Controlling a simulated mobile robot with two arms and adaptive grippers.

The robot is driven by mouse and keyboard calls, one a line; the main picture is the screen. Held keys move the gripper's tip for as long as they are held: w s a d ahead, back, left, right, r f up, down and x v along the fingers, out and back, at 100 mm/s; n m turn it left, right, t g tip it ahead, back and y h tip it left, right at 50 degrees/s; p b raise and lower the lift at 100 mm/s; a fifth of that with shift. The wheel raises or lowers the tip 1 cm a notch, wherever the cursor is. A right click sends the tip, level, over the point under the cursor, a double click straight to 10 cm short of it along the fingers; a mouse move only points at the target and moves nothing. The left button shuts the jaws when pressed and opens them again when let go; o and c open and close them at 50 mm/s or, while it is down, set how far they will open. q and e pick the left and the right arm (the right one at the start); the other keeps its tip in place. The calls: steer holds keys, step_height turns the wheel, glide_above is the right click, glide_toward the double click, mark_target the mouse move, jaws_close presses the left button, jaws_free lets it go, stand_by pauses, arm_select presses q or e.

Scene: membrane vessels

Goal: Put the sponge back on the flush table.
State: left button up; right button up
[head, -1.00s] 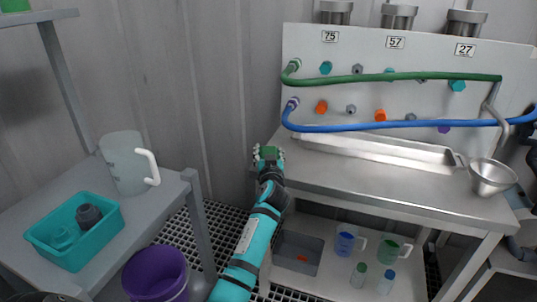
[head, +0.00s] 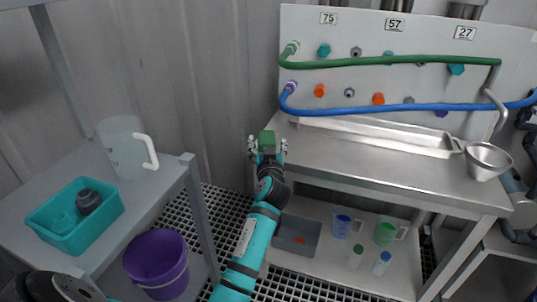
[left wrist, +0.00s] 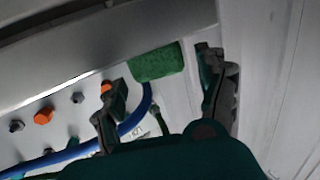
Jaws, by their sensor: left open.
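The green sponge (head: 267,139) is at the left end of the steel flush table (head: 400,180), just beyond my left gripper (head: 268,147). In the left wrist view the sponge (left wrist: 156,62) lies at the edge of the grey table surface (left wrist: 90,62). The fingers of my left gripper (left wrist: 165,98) are spread apart on either side of it, with visible gaps. How far the sponge's underside rests on the table is hidden. My right gripper is not seen.
Green and blue hoses (head: 390,108) cross the panel behind the table. A metal funnel (head: 487,160) is at its right. A side table at left bears a pitcher (head: 122,150) and a teal tub (head: 65,240). A purple bucket (head: 155,262) stands below. The table's front middle is clear.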

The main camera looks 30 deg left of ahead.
arm_select(q)
steer(key=v, duration=0.7)
steer(key=s+d+f+m+g+h, duration=0.35)
steer(key=s+f, duration=0.35)
steer(key=f, duration=0.5)
steer(key=s+d+f+m+g+h, duration=0.2)
steer(key=s+d+f+h, duration=0.15)
steer(key=s+f, duration=0.6)
steer(key=s+d+f+m+g+h, duration=0.1)
steer(key=s+d+f+m+g, duration=0.1)
steer(key=s+d+f, duration=0.2)
steer(key=s+d+f+m+g+h, duration=0.1)
steer(key=s+d+f+g+h, duration=0.1)
steer(key=s+f, duration=0.5)
steer(key=s+d+g, duration=0.1)
steer(key=s+d, duration=0.1)
steer(key=s, duration=0.2)
steer(key=shift+s+d+f+m, duration=0.2)
steer(key=shift+s+d+m, duration=0.15)
steer(key=shift+d, duration=0.05)
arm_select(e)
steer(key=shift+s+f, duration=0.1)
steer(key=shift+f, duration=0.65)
arm_select(q)
steer(key=shift+g+p, duration=0.25)
steer(key=shift+p, duration=0.05)
